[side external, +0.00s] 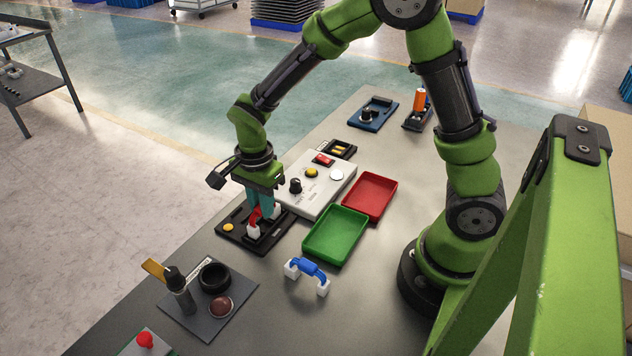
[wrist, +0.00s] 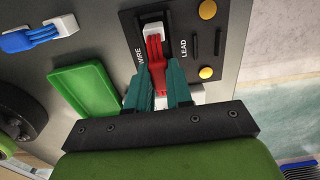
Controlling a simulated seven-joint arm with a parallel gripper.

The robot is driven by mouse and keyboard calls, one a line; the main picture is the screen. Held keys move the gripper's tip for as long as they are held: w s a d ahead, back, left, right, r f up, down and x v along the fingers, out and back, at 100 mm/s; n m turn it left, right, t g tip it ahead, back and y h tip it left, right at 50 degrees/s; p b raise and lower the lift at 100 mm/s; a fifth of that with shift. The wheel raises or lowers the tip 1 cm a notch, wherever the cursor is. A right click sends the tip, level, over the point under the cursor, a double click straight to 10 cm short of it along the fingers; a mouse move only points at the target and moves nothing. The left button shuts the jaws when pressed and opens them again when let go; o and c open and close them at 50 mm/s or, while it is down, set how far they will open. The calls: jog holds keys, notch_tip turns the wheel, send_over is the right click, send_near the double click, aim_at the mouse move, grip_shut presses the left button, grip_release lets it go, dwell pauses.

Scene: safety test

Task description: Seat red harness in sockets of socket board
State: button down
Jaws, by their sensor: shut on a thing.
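The red harness (side external: 255,216) has a red cable band between white end plugs. My gripper (side external: 262,205) is shut on it, just above the black socket board (side external: 231,239). In the wrist view my gripper (wrist: 168,92) has its teal fingers on both sides of the red harness (wrist: 154,50). One white plug (wrist: 154,29) is over the slot beside the WIRE label; whether it is fully in cannot be told. The other white plug is partly hidden by the fingers. The socket board (wrist: 183,60) also carries a LEAD label, narrow slots and yellow buttons.
A blue harness (side external: 308,268) lies in front of the green tray (side external: 336,234). A red tray (side external: 370,196) and a white control panel (side external: 325,188) stand behind. A grey mat (side external: 205,322) with a bottle and black ring is at the front left. Bare table lies between them.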

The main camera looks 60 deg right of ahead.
jog(key=shift+f, duration=0.25)
jog(key=c, duration=0.5)
grip_release()
jog(key=shift+c, duration=0.2)
jog(key=shift+r, duration=0.1)
jog(key=shift+r, duration=3.45)
